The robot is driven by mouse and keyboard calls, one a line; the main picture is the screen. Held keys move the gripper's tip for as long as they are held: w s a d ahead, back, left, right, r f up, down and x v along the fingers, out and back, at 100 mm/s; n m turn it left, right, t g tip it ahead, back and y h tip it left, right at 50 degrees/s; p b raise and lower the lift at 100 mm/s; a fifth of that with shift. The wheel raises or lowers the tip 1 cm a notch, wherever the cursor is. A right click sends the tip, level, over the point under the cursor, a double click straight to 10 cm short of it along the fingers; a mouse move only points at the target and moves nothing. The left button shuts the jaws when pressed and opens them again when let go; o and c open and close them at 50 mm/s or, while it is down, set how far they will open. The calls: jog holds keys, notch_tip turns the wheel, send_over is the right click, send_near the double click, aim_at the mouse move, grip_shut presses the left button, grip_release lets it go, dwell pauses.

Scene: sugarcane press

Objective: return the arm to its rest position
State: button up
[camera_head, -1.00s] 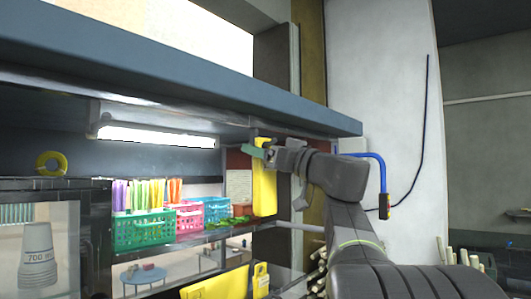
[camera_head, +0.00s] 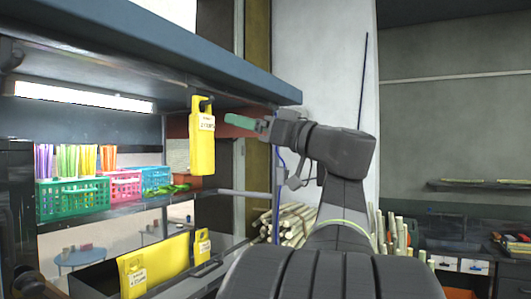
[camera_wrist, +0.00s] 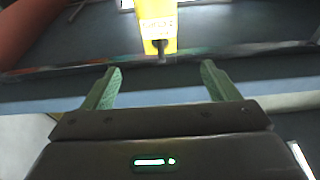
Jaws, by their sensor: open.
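My gripper (camera_head: 243,121) is at the end of my raised arm, right of the hanging yellow tag and below the overhead beam. Its green fingers are spread apart with nothing between them in the wrist view (camera_wrist: 160,85). The yellow tag (camera_head: 202,150) hangs by a hook from under the beam, apart from the fingers. It also shows beyond the fingertips in the wrist view (camera_wrist: 158,25). My arm is bent, with the forearm reaching left.
Coloured baskets (camera_head: 73,198) stand on a shelf at left. The blue-grey beam (camera_head: 180,60) runs overhead. Cane stalks (camera_head: 287,225) lie stacked behind my arm. Open room shows at right.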

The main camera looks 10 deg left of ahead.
dwell(0.3)
jog(key=p+x, duration=0.3)
jog(key=x, duration=1.1)
jog(key=shift+s+d+r, duration=0.1)
jog(key=shift+d+r, duration=0.05)
jog(key=shift+d, duration=0.15)
